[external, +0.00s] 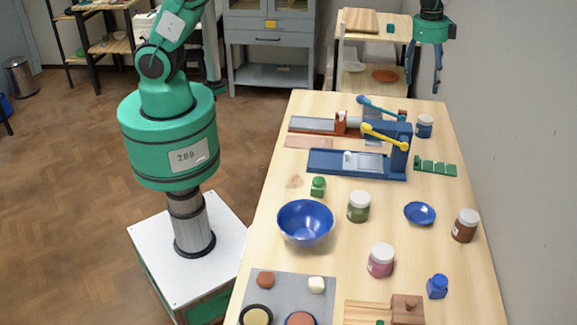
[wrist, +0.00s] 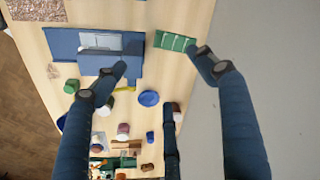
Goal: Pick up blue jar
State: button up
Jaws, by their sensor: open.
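A blue jar (external: 424,126) stands upright at the far right of the table, behind the green rack. A smaller blue bottle-like jar (external: 437,286) stands near the front right; it also shows small in the wrist view (wrist: 150,136). I cannot tell for sure which one the task names. My gripper (external: 424,86) hangs high at the far right end, fingers pointing down, open and empty. In the external view it appears above the far blue jar. In the wrist view my spread fingers (wrist: 160,62) hold nothing; I cannot make out the far jar there.
A blue lever press (external: 355,163) and the green rack (external: 435,167) stand near the far jar. A blue dish (external: 420,213), a blue bowl (external: 305,222) and green, pink and brown jars (external: 466,225) occupy the middle. A wall (external: 515,130) runs close along the right edge.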

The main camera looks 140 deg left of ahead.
jog(key=s+a+f+p, duration=0.25)
jog(key=a+f, duration=0.25)
jog(key=a, duration=0.3)
jog(key=p, duration=0.1)
send_over(426, 118)
notch_tip(426, 118, down, 7)
jog(key=shift+f+g+h, duration=0.1)
jog(key=shift+g+h, duration=0.3)
jog(key=shift+s+f, duration=0.1)
jog(key=shift+f, duration=0.05)
jog(key=shift+f, duration=4.15)
jog(key=shift+f+p, duration=0.35)
jog(key=shift+f, duration=2.25)
jog(key=shift+c, duration=0.5)
jog(key=c, duration=1.3)
